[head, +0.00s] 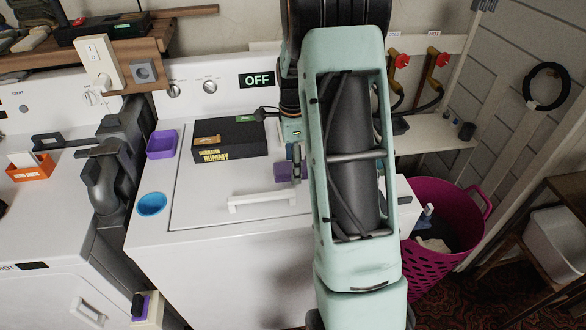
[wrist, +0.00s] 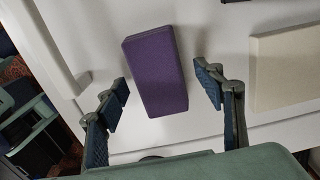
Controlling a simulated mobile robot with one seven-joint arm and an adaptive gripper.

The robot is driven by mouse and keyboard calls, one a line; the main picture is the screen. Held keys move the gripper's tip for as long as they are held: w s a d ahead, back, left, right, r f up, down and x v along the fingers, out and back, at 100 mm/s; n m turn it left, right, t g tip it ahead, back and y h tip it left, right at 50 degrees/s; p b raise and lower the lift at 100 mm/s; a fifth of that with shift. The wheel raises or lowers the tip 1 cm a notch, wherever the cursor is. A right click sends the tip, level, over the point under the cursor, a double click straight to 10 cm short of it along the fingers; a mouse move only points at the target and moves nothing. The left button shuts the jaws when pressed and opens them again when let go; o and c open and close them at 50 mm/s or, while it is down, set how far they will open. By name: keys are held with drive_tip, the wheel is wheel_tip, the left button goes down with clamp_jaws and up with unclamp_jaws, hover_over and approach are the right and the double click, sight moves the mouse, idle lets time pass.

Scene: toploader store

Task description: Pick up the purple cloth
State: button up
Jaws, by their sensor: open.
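The purple cloth (wrist: 155,72) shows in the wrist view as a thick, folded, block-like piece on the white surface. In the head view it is a small purple patch (head: 284,171) on the white washer lid, partly hidden by my gripper. My gripper (wrist: 164,82) is open, with one finger to the left and one to the right of the cloth's near part. There is a visible gap on the right side; on the left the fingertip looks close to the cloth. I cannot tell whether it touches, or how high the fingers are.
A black game box (head: 230,138) lies on the washer lid (head: 200,205) behind the lid's white handle (head: 262,201). A purple bin (head: 161,145) and a blue bowl (head: 152,204) sit on the left. A pink basket (head: 450,215) stands right of the washer. A cream block (wrist: 285,68) lies right of the cloth.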

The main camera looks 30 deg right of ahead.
drive_tip(key=shift+f, duration=0.2)
drive_tip(key=c, duration=1.3)
drive_tip(key=shift+o, duration=0.2)
drive_tip(key=shift+r, duration=0.15)
drive_tip(key=shift+r, duration=0.65)
drive_tip(key=s+a+r+b, duration=0.1)
drive_tip(key=s+a+r, duration=0.2)
drive_tip(key=s+r, duration=0.2)
drive_tip(key=s+a+r+b, duration=0.1)
drive_tip(key=s+a+r, duration=0.1)
drive_tip(key=s+r, duration=0.4)
drive_tip(key=shift+s+a+r, duration=0.2)
drive_tip(key=shift+s+a, duration=0.2)
drive_tip(key=shift+s, duration=0.5)
